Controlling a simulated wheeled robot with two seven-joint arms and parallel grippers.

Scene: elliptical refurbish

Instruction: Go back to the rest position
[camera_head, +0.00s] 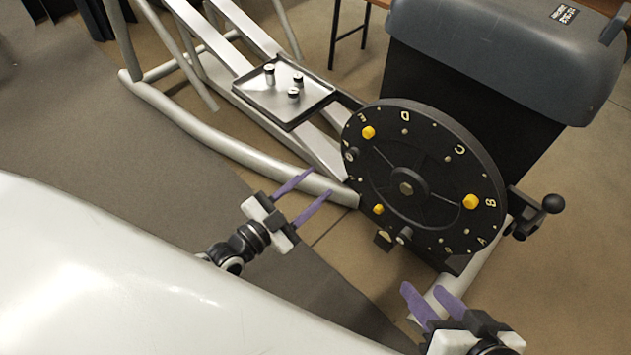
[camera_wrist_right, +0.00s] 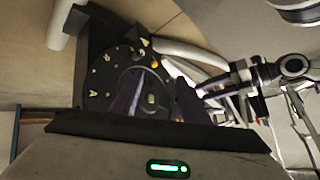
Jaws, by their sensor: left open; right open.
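My left gripper (camera_head: 302,197) is open and empty, with purple fingers apart, left of the black wheel and above the grey mat. My right gripper (camera_head: 432,295) is open and empty at the bottom right, in front of the wheel's lower edge. Its purple fingers also show in the right wrist view (camera_wrist_right: 155,98), pointing toward the wheel. The round black wheel (camera_head: 425,160) carries letters and several yellow knobs and stands upright on the elliptical machine. Neither gripper touches the wheel as far as I can see.
A metal tray (camera_head: 262,107) with 3 small cylinders lies on the machine's rails. A grey housing (camera_head: 500,45) stands behind the wheel. A black knob lever (camera_head: 552,204) sticks out right of the wheel. A grey mat (camera_head: 110,140) covers the left floor.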

